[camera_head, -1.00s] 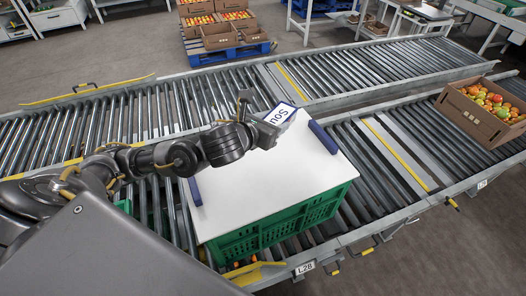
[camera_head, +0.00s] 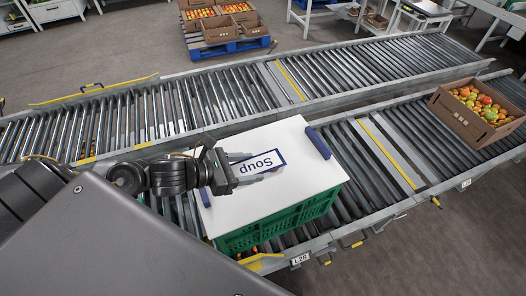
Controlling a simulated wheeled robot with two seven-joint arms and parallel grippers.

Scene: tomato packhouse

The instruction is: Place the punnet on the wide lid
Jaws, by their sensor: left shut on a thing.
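The wide white lid (camera_head: 300,185) lies on a green crate (camera_head: 262,234) on the near conveyor and has blue strips at two ends. I see no clear punnet shape, only this card. My right gripper is not in view.
A cardboard box of tomatoes (camera_head: 477,112) stands on the near conveyor at the right. The far roller conveyor (camera_head: 200,98) runs behind and is mostly clear. More boxes of tomatoes stand on a blue pallet (camera_head: 228,47) on the floor.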

